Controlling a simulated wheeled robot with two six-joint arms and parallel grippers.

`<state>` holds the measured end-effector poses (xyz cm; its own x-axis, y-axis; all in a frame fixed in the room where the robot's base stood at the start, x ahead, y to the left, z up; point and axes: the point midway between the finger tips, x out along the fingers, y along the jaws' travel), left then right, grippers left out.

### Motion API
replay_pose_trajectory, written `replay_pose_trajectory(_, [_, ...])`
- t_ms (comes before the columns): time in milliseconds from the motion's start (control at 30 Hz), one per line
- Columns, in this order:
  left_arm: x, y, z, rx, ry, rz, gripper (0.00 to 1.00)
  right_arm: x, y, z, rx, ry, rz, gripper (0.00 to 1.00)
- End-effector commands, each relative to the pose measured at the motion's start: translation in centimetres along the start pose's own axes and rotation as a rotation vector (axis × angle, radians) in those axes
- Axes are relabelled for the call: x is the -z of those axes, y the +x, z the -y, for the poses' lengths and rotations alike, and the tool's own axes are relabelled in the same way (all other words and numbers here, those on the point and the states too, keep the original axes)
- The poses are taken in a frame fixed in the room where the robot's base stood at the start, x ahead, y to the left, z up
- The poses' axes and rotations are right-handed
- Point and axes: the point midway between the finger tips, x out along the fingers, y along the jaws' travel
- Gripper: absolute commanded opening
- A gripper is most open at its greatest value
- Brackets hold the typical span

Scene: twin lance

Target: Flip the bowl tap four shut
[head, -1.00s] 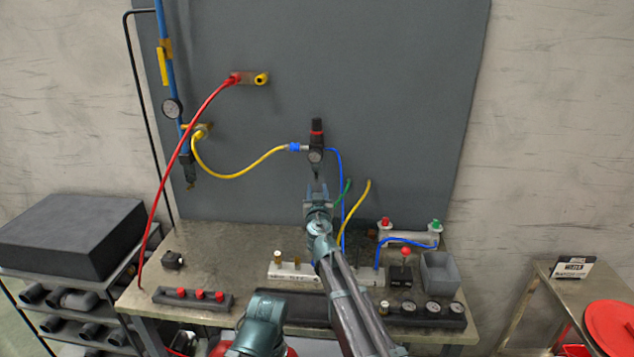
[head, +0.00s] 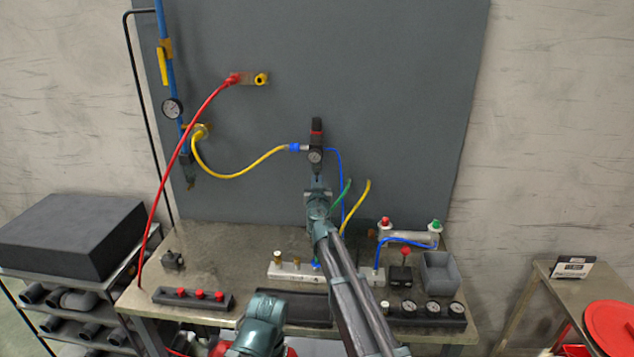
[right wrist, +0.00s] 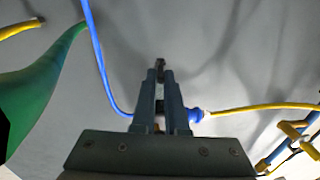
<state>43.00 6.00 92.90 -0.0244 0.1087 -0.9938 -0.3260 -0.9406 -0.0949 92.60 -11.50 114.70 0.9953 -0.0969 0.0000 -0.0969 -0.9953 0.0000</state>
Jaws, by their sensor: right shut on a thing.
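The filter-regulator (head: 317,140), black with a red band and a round gauge, hangs on the grey panel. The bowl tap is at its underside, very small and largely hidden by my right gripper (head: 317,182), which is directly below the regulator. In the right wrist view my right gripper (right wrist: 160,75) has its fingers close together on a small dark piece at the tips, which I take to be the bowl tap (right wrist: 160,64). Whether the tap is turned open or shut I cannot tell. My left gripper is not in view; only part of that arm shows at the bottom.
A blue hose (head: 342,180) runs down beside my right gripper, with green (head: 342,195) and yellow (head: 359,205) hoses near. A yellow hose (head: 240,174) joins the regulator from the left. The bench (head: 220,250) carries a manifold, gauges and a grey bin (head: 438,272).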

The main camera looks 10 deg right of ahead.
Motion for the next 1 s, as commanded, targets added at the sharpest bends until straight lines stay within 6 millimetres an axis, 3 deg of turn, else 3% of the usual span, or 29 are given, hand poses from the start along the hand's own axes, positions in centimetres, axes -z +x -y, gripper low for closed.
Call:
replay_pose_trajectory(800, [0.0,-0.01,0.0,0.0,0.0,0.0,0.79,0.01,0.06,0.63,-0.13,0.0,0.0,0.0])
replay_pose_trajectory(833, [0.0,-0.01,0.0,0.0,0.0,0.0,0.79,0.01,0.06,0.63,-0.13,0.0,0.0,0.13])
replay_pose_trajectory(1000, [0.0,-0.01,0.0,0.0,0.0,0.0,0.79,0.01,0.05,0.62,-0.13,0.0,0.0,0.41])
